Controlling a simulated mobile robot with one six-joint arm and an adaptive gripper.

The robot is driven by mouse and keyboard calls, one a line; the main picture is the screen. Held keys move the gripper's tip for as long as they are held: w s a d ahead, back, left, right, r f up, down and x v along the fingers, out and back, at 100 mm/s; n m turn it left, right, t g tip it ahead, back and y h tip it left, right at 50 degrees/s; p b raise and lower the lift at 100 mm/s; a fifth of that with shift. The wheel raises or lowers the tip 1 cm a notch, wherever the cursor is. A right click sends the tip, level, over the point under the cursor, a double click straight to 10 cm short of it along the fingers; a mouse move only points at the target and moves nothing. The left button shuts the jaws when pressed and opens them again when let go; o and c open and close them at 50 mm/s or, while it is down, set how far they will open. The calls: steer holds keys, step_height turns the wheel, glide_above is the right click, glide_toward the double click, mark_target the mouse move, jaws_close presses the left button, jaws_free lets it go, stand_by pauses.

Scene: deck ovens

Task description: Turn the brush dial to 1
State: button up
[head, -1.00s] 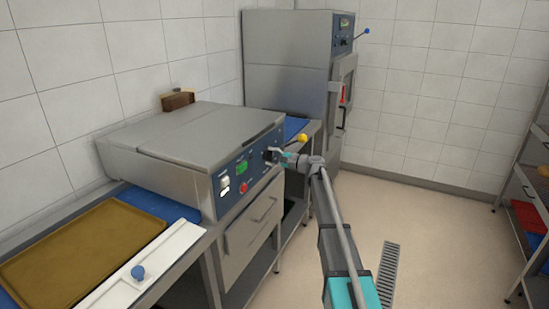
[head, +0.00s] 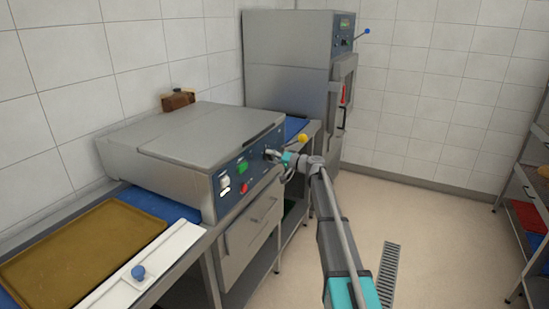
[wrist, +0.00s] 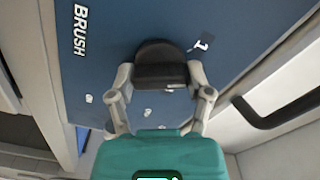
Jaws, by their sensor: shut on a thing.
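The brush dial is a black rounded knob (wrist: 160,52) on a blue panel, and it shows at the top middle of the wrist view. My gripper (wrist: 160,76) is shut on the dial, with one grey finger on each side. I cannot make out a pointer on the dial. In the head view my gripper (head: 280,157) is at the front panel of the low machine (head: 190,140), where it largely hides the dial.
A dark handle (wrist: 280,112) lies right of my gripper in the wrist view. A tall oven (head: 290,70) stands behind.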

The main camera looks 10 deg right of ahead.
steer(key=shift+s+a+n, duration=0.1)
steer(key=shift+a+n, duration=0.1)
steer(key=shift+n, duration=2.1)
steer(key=o, duration=1.1)
steer(key=shift+o, duration=0.2)
steer(key=shift+d, duration=0.1)
steer(key=shift+d, duration=0.15)
steer(key=v, duration=1.1)
steer(key=shift+s+d, duration=0.2)
steer(key=shift+d, duration=0.05)
